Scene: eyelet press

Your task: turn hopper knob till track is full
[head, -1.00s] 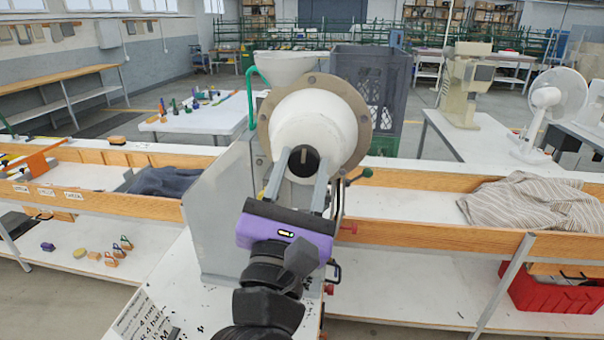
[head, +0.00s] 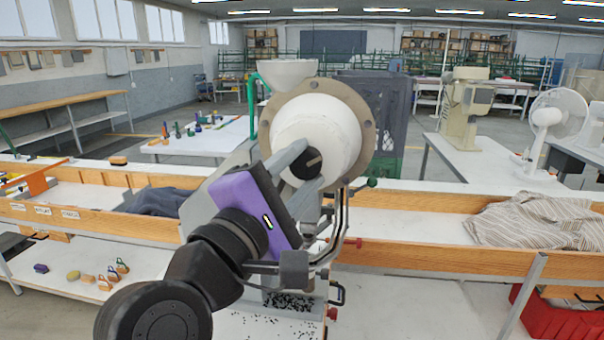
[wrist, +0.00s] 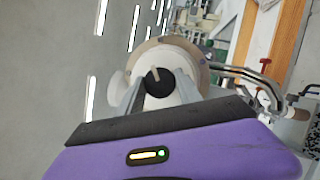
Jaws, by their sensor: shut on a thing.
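The hopper knob (head: 313,161) is a black round knob with a pale pointer line, at the front centre of the white hopper drum (head: 340,128). In the head view its pointer leans a little off level. My purple gripper (head: 298,166) is shut on the knob, one grey finger on each side, and is rolled steeply. The wrist view also shows the knob (wrist: 158,84) between the fingers. A curved metal track (head: 338,222) runs down on the right of the drum. Whether pieces fill it is too small to tell.
Many small dark pieces (head: 292,301) lie on the white surface below the track. Red-tipped and green-tipped levers stick out right of the machine. A striped cloth (head: 535,228) lies in the wooden-edged bench at right, a dark cloth (head: 158,201) at left.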

